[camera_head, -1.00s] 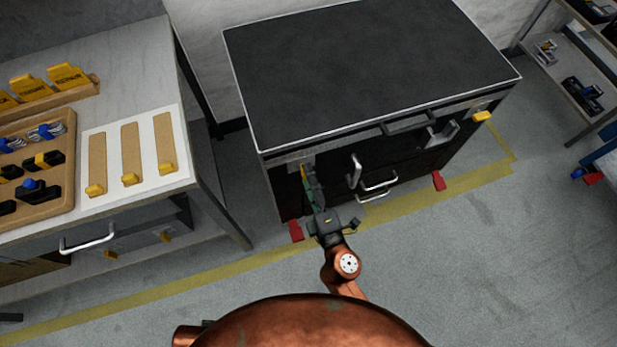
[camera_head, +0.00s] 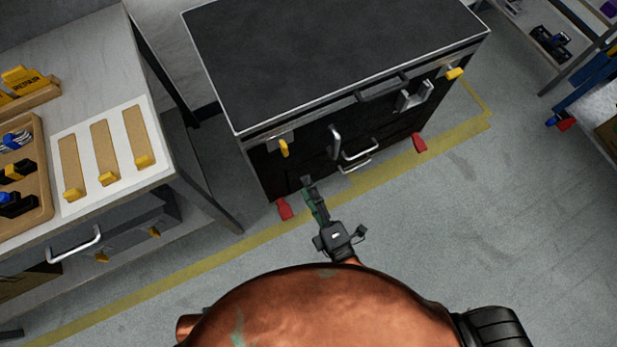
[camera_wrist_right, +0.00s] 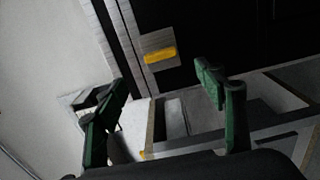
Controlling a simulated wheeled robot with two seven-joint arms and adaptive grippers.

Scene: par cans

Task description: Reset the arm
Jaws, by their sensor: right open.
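My right gripper (camera_head: 312,193) reaches up from the bottom middle of the head view, in front of the black cabinet (camera_head: 330,70). It is apart from the yellow latch (camera_head: 284,148) at the cabinet's upper left corner. In the right wrist view the two green fingers stand wide apart with nothing between them (camera_wrist_right: 162,84). The yellow latch (camera_wrist_right: 160,55) on its grey plate shows beyond the fingers there. My left gripper is not in view.
A workbench with yellow-tabbed strips on a white board (camera_head: 66,205) stands at left. The cabinet front has a silver vertical handle (camera_head: 335,142) and red feet (camera_head: 420,142). A shelf (camera_head: 560,30) stands at far right. Grey floor (camera_head: 480,230) is clear at right.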

